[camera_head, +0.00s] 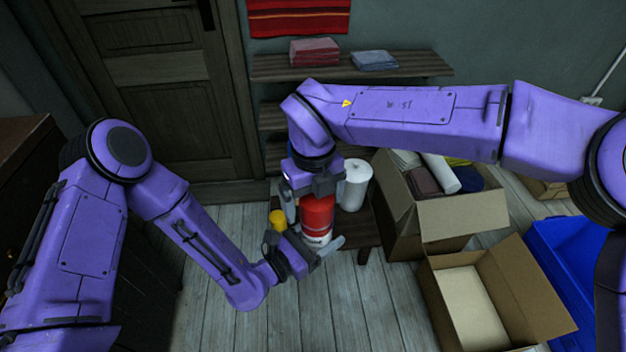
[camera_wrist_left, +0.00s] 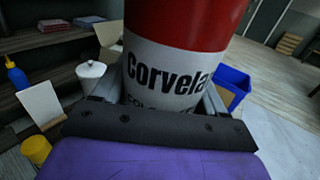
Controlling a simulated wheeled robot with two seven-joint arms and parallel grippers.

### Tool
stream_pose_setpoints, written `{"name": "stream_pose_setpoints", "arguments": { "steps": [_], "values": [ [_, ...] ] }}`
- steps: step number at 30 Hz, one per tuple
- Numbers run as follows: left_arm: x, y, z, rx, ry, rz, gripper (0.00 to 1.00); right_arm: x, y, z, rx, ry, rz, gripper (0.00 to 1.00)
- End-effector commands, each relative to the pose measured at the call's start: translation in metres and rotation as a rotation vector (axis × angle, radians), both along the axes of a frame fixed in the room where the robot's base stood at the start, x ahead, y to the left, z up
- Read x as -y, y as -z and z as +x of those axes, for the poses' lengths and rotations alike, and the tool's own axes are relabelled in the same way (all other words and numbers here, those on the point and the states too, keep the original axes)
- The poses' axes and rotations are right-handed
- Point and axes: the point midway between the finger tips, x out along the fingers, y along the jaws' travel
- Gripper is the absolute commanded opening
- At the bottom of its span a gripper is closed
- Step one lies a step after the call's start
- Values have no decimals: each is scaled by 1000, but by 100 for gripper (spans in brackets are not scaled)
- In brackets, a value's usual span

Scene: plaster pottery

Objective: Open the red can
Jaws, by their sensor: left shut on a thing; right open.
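The red can (camera_head: 317,211) stands upright on a small dark wooden table, with a red upper part and a white lower band. In the left wrist view the can (camera_wrist_left: 168,75) fills the middle, its white band reading "Corvela". My left gripper (camera_head: 318,245) is shut around the can's lower white part from the front. My right gripper (camera_head: 314,196) points down from above at the can's top, open, its fingers on either side. The right gripper hides the top of the can, so I cannot tell whether it touches the lid.
A white cylinder (camera_head: 353,186) stands right behind the can, and a yellow object (camera_head: 277,219) is to its left. Cardboard boxes (camera_head: 470,305) and a blue bin (camera_head: 575,265) lie to the right. A shelf (camera_head: 420,65) is behind. The floor in front is clear.

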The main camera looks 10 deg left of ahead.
Motion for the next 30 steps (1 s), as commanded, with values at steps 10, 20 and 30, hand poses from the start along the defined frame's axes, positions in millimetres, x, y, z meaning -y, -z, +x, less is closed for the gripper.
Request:
{"name": "stream_pose_setpoints", "arguments": {
  "steps": [10, 20, 30],
  "values": [
    [0, -1, 0, 2, 0, -1, 17, 0, 6, 0, 1, 1, -1, 94],
    [0, -1, 0, 2, 0, -1, 17, 0, 6, 0, 1, 1, -1, 30],
    [0, -1, 0, 2, 0, -1, 17, 0, 6, 0, 1, 1, -1, 30]
  ]
}}
